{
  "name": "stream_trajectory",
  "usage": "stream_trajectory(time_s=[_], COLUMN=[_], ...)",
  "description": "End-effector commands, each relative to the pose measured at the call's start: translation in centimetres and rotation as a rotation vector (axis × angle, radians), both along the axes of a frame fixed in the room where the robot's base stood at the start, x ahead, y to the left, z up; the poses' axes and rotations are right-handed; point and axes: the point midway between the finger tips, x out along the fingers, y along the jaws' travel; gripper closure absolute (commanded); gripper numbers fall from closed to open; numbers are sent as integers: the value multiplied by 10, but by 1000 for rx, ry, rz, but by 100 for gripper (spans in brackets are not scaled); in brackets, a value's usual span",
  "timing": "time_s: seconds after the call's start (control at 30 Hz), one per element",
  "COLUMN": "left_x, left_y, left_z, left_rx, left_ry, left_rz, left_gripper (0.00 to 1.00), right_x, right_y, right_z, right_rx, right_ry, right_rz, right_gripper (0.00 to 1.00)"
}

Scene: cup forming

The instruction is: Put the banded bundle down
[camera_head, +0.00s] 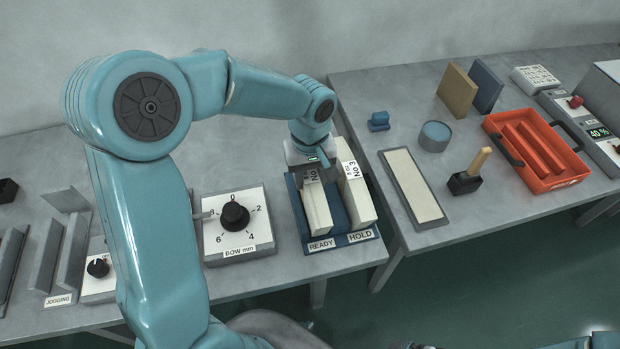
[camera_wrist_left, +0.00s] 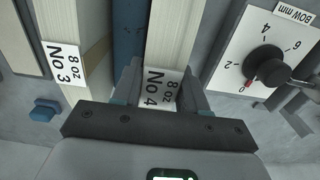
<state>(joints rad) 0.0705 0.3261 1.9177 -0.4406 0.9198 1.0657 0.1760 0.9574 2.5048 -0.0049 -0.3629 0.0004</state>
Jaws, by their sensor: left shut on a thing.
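My left gripper (camera_head: 316,166) is shut on a cream bundle with a white band reading "8 oz No 4" (camera_head: 316,208). In the left wrist view the two fingers (camera_wrist_left: 160,92) press on both sides of the No 4 bundle (camera_wrist_left: 171,40) at its band. The bundle is at the READY lane of a blue tray (camera_head: 340,246); I cannot tell whether it touches the tray floor. A second banded bundle, No 3 (camera_head: 356,200), stands in the HOLD lane to the right and also shows in the left wrist view (camera_wrist_left: 75,30). My right gripper is not in view.
A BOW mm dial box (camera_head: 238,240) stands close left of the tray. A gap separates the tables.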

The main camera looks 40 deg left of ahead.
Motion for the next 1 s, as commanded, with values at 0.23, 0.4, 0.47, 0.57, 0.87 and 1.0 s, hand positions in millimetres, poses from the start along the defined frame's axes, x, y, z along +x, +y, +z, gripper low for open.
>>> stream_trajectory(time_s=[0.23,0.4,0.47,0.57,0.87,1.0], left_x=[1,1,1,1,1,1], left_y=[0,0,0,0,0,1], left_z=[-14,-14,-17,-17,-16,-5], left_rx=[0,0,0,-1,-1,0], left_ry=[-4,-4,-4,-2,-2,-4], left_rz=[1,1,1,1,1,2], left_gripper=[100,100,100,38,32,32], right_x=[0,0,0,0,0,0], right_y=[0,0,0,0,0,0], right_z=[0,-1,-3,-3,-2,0], right_rx=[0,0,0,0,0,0], right_ry=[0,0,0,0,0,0], right_rz=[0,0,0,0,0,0], right_gripper=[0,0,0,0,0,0])
